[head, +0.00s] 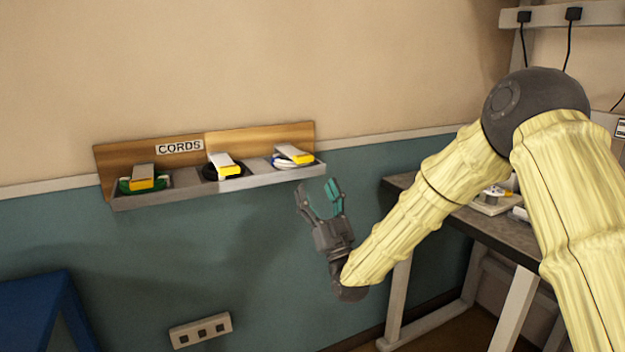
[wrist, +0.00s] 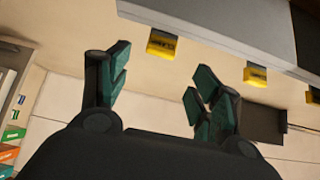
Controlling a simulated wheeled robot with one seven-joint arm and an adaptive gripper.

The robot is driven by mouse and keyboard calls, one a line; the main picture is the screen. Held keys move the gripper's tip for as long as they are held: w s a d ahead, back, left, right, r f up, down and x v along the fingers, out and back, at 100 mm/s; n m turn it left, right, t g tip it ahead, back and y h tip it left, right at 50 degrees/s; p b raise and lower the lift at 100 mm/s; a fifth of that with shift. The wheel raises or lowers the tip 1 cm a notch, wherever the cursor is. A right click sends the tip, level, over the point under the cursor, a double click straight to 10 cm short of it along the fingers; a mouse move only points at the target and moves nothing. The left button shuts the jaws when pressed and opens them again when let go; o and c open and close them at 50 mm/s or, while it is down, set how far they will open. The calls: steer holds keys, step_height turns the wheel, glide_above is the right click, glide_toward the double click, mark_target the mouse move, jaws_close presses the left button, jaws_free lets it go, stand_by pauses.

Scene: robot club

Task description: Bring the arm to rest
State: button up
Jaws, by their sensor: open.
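My gripper (head: 322,200) is open and empty, with its two fingers apart and pointing up. It hangs in front of the blue-green wall, below and just right of the right end of the cord shelf (head: 225,187). My arm, in a pale yellow cover, comes in from the right. In the wrist view my gripper (wrist: 152,95) shows dark green finger pads with nothing between them. The shelf's underside (wrist: 210,45) is above, with several yellow tags (wrist: 162,44) hanging below its edge.
The shelf holds a green cord (head: 127,186), a black cord (head: 211,171) and a white cord (head: 284,163). A dark-topped workbench (head: 480,228) stands at right, near my arm. A blue piece of furniture (head: 35,305) is at lower left. A socket strip (head: 201,330) is low on the wall.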

steer(key=shift+s+d+f, duration=0.15)
steer(key=shift+s+f, duration=0.15)
steer(key=shift+f, duration=0.1)
steer(key=s+d+f+m+g+h, duration=0.1)
steer(key=s+d+f+g+h, duration=0.15)
steer(key=f, duration=1.05)
steer(key=s+d+f+m+g+h, duration=0.1)
steer(key=d+f+g+h, duration=0.2)
steer(key=f, duration=1)
steer(key=s+d+f+m+g+h, duration=0.15)
steer(key=s+d+f+g, duration=0.25)
steer(key=s+f, duration=0.55)
steer(key=s+d+f+m+g+h, duration=0.1)
steer(key=s+d+f+g+h, duration=0.25)
steer(key=s+f, duration=0.65)
steer(key=s+d+f+m+g+h, duration=0.1)
steer(key=s+d+f+g, duration=0.25)
steer(key=s, duration=0.55)
steer(key=s+d+f+g+h, duration=0.1)
steer(key=s+d+f+g, duration=0.3)
steer(key=s, duration=0.5)
steer(key=s+d+f+m+g+h, duration=0.1)
steer(key=s+d+f+g, duration=0.3)
steer(key=s, duration=0.6)
step_height(320, 180, up, 15)
steer(key=t+p, duration=0.1)
steer(key=p, duration=1.5)
steer(key=shift+d, duration=0.45)
